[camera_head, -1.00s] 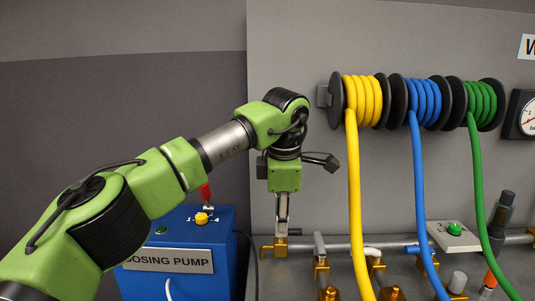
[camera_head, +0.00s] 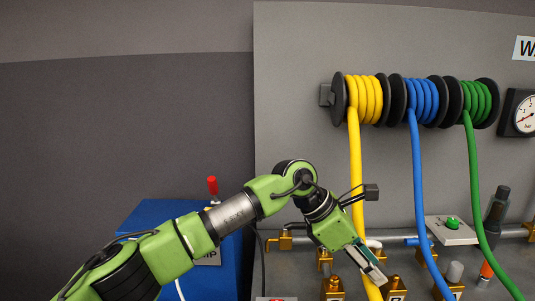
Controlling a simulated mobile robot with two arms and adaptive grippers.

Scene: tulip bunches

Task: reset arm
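My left arm comes in from the lower left, green and black with a grey metal section. My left gripper (camera_head: 374,273) points down and to the right, in front of the yellow hose (camera_head: 356,180) and over the brass fittings. Its fingers are seen edge-on, so I cannot tell whether they are open or shut, and no held object shows. My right gripper is not in view.
Yellow, blue (camera_head: 423,100) and green (camera_head: 478,102) hose reels hang on a grey wall panel (camera_head: 300,80). A blue box (camera_head: 148,217) with a red-topped lever (camera_head: 212,186) stands behind my arm. Brass fittings (camera_head: 333,289) line the lower right. The upper left is clear.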

